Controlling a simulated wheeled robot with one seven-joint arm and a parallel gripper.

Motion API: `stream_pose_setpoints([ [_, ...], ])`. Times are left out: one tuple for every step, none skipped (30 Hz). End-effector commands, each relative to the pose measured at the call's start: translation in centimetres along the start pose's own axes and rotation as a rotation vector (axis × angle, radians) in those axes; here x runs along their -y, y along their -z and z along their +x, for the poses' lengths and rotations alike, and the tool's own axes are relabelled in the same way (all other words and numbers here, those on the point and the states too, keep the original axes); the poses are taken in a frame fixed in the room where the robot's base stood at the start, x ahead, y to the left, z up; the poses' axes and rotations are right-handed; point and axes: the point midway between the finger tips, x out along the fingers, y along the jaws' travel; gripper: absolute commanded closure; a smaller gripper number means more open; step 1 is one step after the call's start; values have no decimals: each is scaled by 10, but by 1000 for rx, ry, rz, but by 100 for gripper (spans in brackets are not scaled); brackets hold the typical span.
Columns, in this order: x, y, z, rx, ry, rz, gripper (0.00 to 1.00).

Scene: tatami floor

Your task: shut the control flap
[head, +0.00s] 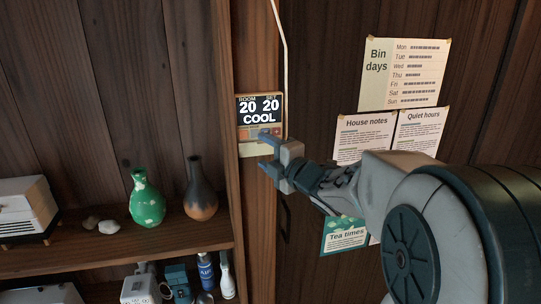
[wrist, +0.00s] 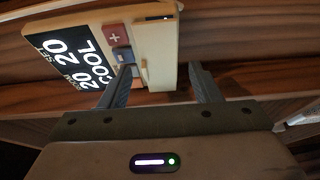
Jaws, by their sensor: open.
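The control unit is a cream wall box with a dark display (head: 262,108) reading ROOM 20, SET 20 and COOL, mounted on a wooden post. Its display (wrist: 72,52) appears sideways in the wrist view, beside a red plus button (wrist: 115,37) and a blue button. The cream control flap (head: 252,149) is at the box's lower end and seems to stand open, with the buttons uncovered. In the wrist view the flap (wrist: 161,50) lies right of the buttons. My gripper (head: 264,154) is open at the box's lower end. Its fingers (wrist: 165,82) straddle the flap's near edge; contact is unclear.
A cable (head: 284,60) runs up the wall from the box. Paper notices (head: 404,75) hang to the right, partly behind my arm. Shelves at left hold a green vase (head: 146,200), a brown vase (head: 201,190) and a white box (head: 25,210).

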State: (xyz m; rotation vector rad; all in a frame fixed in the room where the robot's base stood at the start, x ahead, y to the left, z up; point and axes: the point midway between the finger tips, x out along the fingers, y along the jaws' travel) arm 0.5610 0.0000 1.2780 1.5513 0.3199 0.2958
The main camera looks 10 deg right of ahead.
Motion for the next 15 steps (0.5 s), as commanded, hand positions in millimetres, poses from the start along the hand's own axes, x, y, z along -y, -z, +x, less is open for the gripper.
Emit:
stream_pose_setpoints([
  [0,0,-2,1,-1,0,43],
  [0,0,-3,1,-1,0,43],
  [0,0,-6,1,-2,0,43],
  [0,-1,-8,2,-3,0,43],
  [0,-1,-12,2,-3,0,43],
  [1,0,-17,2,-2,-1,43],
  [1,-1,-22,3,-3,-1,43],
  [1,-1,-27,3,-4,-1,43],
  [1,-1,-34,3,-4,-1,43],
  [0,-1,-40,3,-4,-1,43],
  [1,0,-46,3,-4,-2,43],
  [1,0,-54,3,-5,-1,43],
  [1,0,-59,3,-4,-1,43],
  [0,0,-66,3,-4,-2,43],
  [0,0,-73,3,-5,-2,43],
])
